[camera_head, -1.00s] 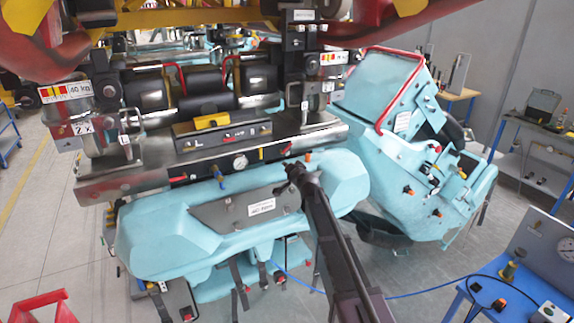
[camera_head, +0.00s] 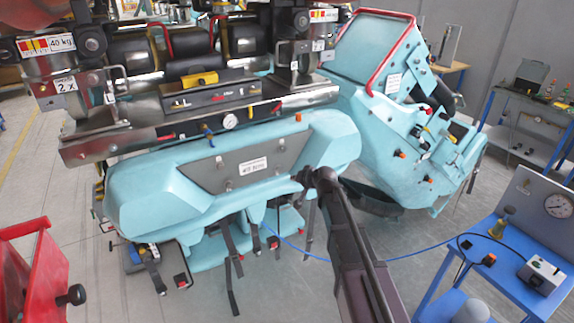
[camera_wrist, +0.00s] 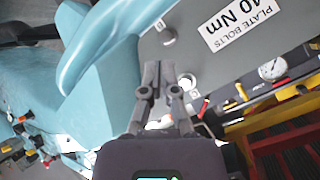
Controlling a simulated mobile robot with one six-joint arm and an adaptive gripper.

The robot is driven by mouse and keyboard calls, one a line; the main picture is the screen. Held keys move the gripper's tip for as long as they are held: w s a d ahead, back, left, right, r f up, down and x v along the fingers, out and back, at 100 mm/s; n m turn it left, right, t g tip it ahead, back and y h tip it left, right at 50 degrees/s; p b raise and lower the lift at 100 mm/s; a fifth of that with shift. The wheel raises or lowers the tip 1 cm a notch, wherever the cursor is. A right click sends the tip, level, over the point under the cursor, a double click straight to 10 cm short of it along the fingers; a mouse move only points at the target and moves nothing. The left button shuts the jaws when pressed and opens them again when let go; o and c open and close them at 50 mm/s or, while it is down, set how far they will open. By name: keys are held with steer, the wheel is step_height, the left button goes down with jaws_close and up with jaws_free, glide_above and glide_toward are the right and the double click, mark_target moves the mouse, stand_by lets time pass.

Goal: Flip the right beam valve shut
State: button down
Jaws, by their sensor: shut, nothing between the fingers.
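The metal beam (camera_head: 130,142) spans the front of the machine above a pale blue seat row, with a round gauge (camera_head: 229,122) in its middle. A small red lever (camera_head: 277,106) shows on the beam right of the gauge, and another red lever (camera_head: 165,137) shows to its left. Whether the right lever is open or shut is too small to tell. My gripper (camera_head: 302,178) is below the beam's right part, beside the grey labelled plate (camera_head: 225,172), apart from the levers. In the wrist view, my gripper (camera_wrist: 160,66) is shut and empty, with the gauge (camera_wrist: 270,70) to its right.
A tilted pale blue seat unit (camera_head: 375,110) stands to the right. A blue table (camera_head: 497,268) with a gauge box is at lower right, joined by a blue hose (camera_head: 385,261). A red cart (camera_head: 40,265) is at lower left. Grey floor lies open between.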

steer(key=s+d+f+g+h+b, duration=0.2)
steer(key=s+d+f+g+b, duration=0.1)
steer(key=s+d+f, duration=0.4)
steer(key=s+d+f+g+h+b, duration=0.2)
steer(key=s+d+f+b, duration=0.4)
steer(key=s, duration=0.6)
steer(key=s+d+f+n+g+h+b, duration=0.1)
steer(key=s+d+f+g+b, duration=0.3)
steer(key=s+d+f, duration=0.4)
step_height(320, 180, down, 2)
steer(key=shift+s+f+h+b, duration=0.25)
steer(key=shift+s+h+b, duration=0.2)
steer(key=shift+s+h, duration=0.65)
steer(key=shift+s, duration=0.25)
